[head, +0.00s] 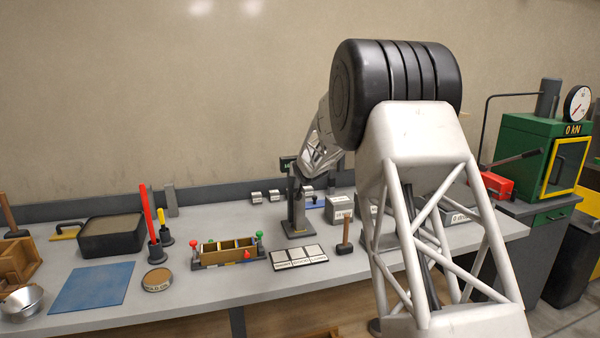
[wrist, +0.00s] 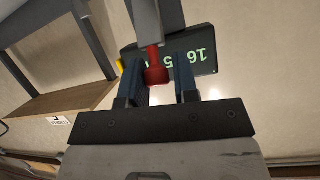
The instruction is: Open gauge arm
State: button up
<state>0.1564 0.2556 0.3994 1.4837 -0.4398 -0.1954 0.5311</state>
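The gauge stand (head: 298,215) is a dark grey column on a base in the middle of the bench. Its dark display (head: 288,163) with green characters is partly hidden by my arm. In the wrist view the display (wrist: 203,50) shows upside-down green digits. A red knob (wrist: 157,72) hangs from a grey bar (wrist: 158,22) there. My gripper (wrist: 160,75) has its two dark blue fingers apart, one on each side of the knob, with narrow gaps beside it. Whether either finger touches the knob is unclear. The fingers cannot be made out in the head view.
On the bench are a wooden mould (head: 228,252) with red and green knobs, a label tray (head: 299,257), a mallet (head: 345,235) and grey cubes (head: 340,207). A black tub (head: 112,236) and blue sheet (head: 91,286) lie left. A green press (head: 530,150) stands right.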

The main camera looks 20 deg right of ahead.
jog(key=o, duration=0.3)
jog(key=shift+f, duration=0.4)
jog(key=shift+r, duration=0.1)
jog(key=shift+s+d+r, duration=0.1)
jog(key=v, duration=0.7)
jog(key=shift+s, duration=0.3)
jog(key=shift+r, duration=0.2)
